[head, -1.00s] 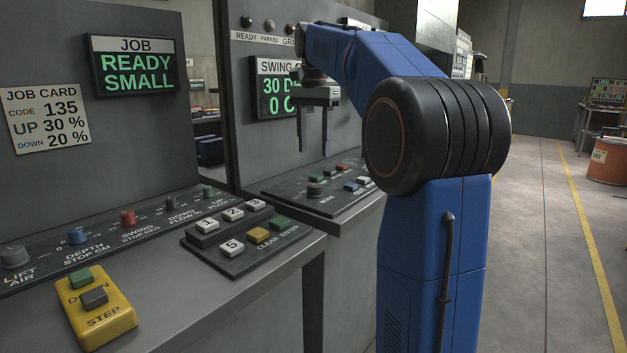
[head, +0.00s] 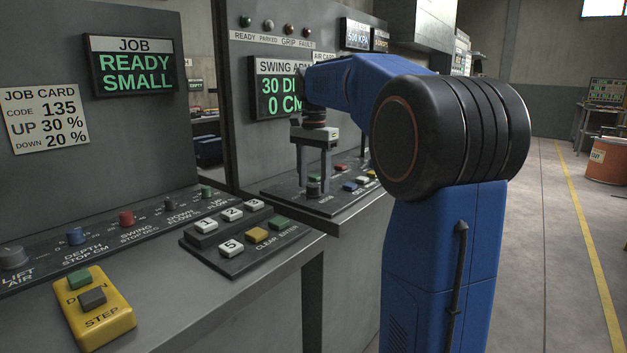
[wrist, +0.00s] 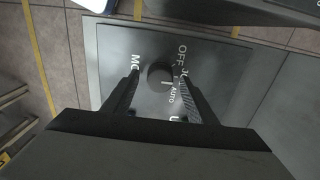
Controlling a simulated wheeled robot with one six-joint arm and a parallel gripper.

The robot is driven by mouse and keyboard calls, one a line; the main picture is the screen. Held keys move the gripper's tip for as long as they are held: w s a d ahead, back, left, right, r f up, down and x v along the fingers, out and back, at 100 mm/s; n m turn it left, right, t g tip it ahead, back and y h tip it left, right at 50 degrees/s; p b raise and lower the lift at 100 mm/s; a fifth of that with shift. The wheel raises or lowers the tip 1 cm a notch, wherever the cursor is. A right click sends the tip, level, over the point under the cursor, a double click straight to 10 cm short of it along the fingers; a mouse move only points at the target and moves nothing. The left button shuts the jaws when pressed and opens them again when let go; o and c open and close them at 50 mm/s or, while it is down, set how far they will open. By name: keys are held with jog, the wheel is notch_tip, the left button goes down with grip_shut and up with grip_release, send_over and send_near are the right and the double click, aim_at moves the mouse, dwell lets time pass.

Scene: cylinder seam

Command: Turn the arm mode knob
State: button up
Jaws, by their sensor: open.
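The arm mode knob (head: 314,189) is a dark round knob on the swing arm panel, by the word MODE. In the wrist view the knob (wrist: 159,74) has a pale line on it, with the words OFF and AUTO printed to its right. My gripper (head: 313,190) points straight down over the knob. In the wrist view my gripper (wrist: 158,76) is open, one finger on each side of the knob, with a gap visible on both sides. Whether the fingertips reach below the knob's top is hard to tell.
Several small coloured buttons (head: 349,186) sit to the right of the knob on the same panel. The swing arm display (head: 280,97) reads 30 and 0 on the upright face behind. A keypad (head: 232,246) and a yellow step box (head: 97,318) lie on the nearer console.

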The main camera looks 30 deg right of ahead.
jog(key=c, duration=1.1)
jog(key=shift+o, duration=0.2)
jog(key=n, duration=0.4)
jog(key=shift+n, duration=2.4)
jog(key=o, duration=1.1)
jog(key=shift+c, duration=0.2)
